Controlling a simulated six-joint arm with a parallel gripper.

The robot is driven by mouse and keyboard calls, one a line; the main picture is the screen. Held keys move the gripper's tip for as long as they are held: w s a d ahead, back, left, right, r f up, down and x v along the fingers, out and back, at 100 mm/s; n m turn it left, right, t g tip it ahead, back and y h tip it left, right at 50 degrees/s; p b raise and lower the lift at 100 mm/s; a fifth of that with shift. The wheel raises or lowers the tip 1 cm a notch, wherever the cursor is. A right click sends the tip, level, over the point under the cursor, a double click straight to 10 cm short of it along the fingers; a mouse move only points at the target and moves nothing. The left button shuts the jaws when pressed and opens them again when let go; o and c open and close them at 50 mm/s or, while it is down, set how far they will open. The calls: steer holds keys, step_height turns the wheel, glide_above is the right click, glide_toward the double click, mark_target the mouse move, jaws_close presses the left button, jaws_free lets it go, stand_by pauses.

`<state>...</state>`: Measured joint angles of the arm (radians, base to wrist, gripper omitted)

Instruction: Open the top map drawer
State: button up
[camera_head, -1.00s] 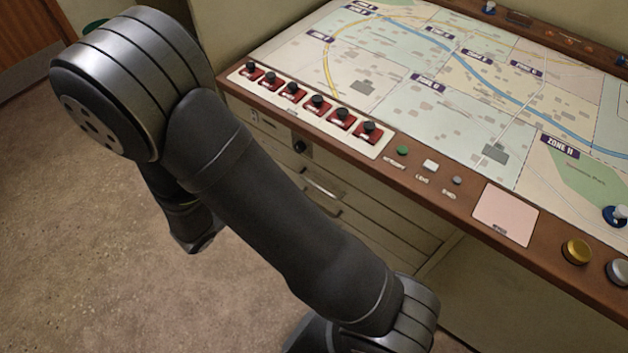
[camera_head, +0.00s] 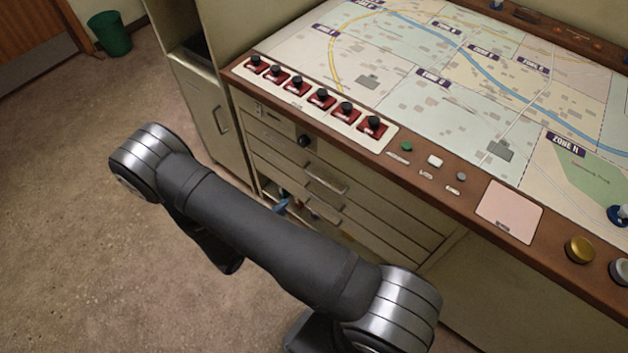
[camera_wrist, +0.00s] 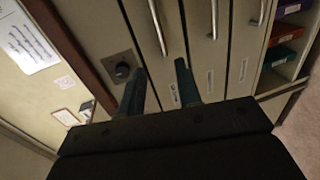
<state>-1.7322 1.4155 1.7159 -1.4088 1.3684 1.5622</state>
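The drawer unit under the console has pale fronts, and the drawers look shut. In the head view the uppermost visible bar handle (camera_head: 326,179) is below a black round knob (camera_head: 303,141) on a small plate. In the wrist view, which is turned sideways, the handle nearest the knob (camera_wrist: 122,71) is a metal bar (camera_wrist: 157,26). My gripper (camera_wrist: 160,72) is open and empty, with its two dark fingers apart. The bar's near end lies between the fingertips in the picture; contact cannot be told. My forearm hides most of my gripper in the head view.
More drawer handles (camera_wrist: 213,18) lie beside the first in the wrist view. An open shelf with coloured items (camera_wrist: 284,55) is at the right. The console top (camera_head: 405,170) carries red switches (camera_head: 321,98) and a map (camera_head: 400,55).

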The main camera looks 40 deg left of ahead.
mark_target(316, 179)
steer(key=x, duration=1.6)
steer(key=shift+w, duration=0.2)
jaws_close()
